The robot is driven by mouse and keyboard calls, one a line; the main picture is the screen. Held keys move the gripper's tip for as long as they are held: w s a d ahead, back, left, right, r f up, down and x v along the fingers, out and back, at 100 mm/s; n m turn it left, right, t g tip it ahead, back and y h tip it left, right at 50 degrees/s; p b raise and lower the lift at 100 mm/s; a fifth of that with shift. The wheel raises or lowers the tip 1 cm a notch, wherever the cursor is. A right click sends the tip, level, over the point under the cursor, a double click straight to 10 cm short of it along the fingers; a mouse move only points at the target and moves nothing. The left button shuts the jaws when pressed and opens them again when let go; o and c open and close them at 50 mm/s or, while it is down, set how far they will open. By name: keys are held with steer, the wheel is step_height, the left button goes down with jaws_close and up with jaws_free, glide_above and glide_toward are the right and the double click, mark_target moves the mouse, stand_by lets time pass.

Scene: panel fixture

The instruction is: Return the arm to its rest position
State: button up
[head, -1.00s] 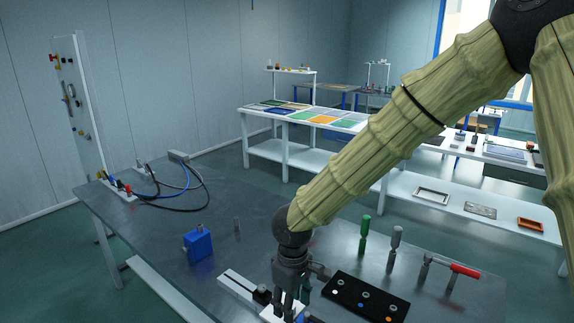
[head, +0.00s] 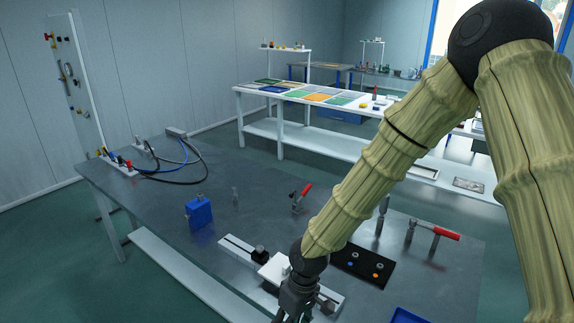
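My gripper (head: 290,316) is at the bottom centre of the head view, pointing down by the front edge of the grey table (head: 160,200). Its fingers run to the picture's lower edge, so I cannot tell whether they are open or shut. My arm reaches down to it from the upper right. A white slide rail fixture (head: 235,246) with a black block (head: 259,254) and a white plate (head: 272,270) lies just behind and left of the gripper.
A blue box (head: 199,213) stands left of the rail. A black panel (head: 370,268) with coloured dots lies right of my arm. A red-handled clamp (head: 301,198), a red-handled tool (head: 440,233) and a blue tray (head: 408,316) are near. Cables (head: 185,170) lie at the back left.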

steer(key=s+d+f+m+y, duration=0.1)
steer(key=s+d+f+m, duration=0.2)
steer(key=s+f, duration=0.5)
steer(key=s+d+f+m+t+h, duration=0.1)
steer(key=s+d+f+m, duration=0.5)
steer(key=s+d+f, duration=0.8)
steer(key=d+h, duration=0.1)
steer(key=d, duration=0.2)
steer(key=shift+s+d+f, duration=0.3)
steer(key=shift+d, duration=0.1)
